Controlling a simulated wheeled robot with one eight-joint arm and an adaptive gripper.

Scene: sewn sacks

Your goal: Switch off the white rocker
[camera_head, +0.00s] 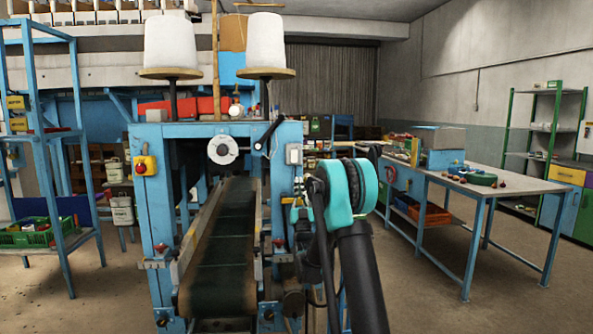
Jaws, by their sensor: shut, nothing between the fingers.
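A small white rocker switch (293,153) in a pale housing sits on the upper right post of the blue sewing machine frame (225,131). It is small here, and I cannot tell which way the rocker is tipped. My gripper (299,186) is shut and empty, just below the switch in the picture. It is partly hidden by my teal and black arm. I cannot tell whether its tips touch the post.
A dark conveyor belt (225,245) runs through the frame. A red button on a yellow box (145,165) is on the left post. A workbench (480,184) stands at the right, with open floor in front. Two white thread cones (265,40) stand on top.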

